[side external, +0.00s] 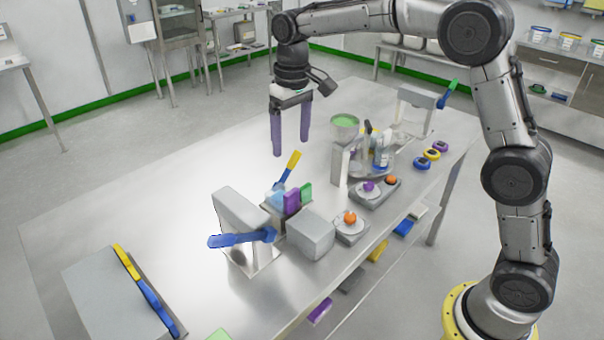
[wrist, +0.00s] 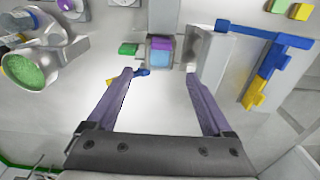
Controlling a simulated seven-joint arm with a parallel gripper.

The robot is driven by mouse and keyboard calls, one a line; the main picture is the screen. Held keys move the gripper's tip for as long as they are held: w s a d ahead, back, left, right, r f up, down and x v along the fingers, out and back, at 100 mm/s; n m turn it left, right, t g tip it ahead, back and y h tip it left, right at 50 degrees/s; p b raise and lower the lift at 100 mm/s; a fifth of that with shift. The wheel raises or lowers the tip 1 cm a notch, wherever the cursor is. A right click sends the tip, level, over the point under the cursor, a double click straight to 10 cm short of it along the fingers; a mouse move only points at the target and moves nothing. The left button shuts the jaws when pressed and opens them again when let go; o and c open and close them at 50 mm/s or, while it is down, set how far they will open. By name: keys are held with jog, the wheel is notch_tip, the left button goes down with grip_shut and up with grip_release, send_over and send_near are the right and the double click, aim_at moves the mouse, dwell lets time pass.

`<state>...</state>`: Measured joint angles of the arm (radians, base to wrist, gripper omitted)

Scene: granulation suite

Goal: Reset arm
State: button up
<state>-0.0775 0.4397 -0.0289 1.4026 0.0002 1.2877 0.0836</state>
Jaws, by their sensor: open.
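My gripper (side external: 290,134) hangs above the steel table (side external: 130,205), pointing down, with its two purple fingers apart and nothing between them. In the wrist view, the open fingers (wrist: 164,78) frame bare table, and a small rack with a purple and a light blue piece (wrist: 160,52) lies just beyond the tips. In the side view, purple and green pieces (side external: 292,202) stand in that rack beside a grey box (side external: 311,233). A blue and yellow handled tool (side external: 288,170) leans near the rack.
A grey stand with a blue lever (side external: 242,239) is at the front. A container of green granules (side external: 344,122) stands behind, also visible in the wrist view (wrist: 28,72).

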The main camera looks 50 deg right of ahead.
jog(key=s+d+r+t, duration=0.1)
jog(key=s+r+t, duration=0.1)
jog(key=s+r, duration=0.45)
jog(key=s+d+r+t, duration=0.15)
jog(key=s+r, duration=0.25)
jog(key=s, duration=0.6)
jog(key=s+f+t, duration=0.1)
jog(key=s+f, duration=0.3)
jog(key=s, duration=0.3)
jog(key=s+d+f, duration=0.1)
jog(key=s+f, duration=0.4)
jog(key=s, duration=0.2)
jog(key=shift+s+f+t, duration=0.3)
jog(key=shift+t, duration=0.05)
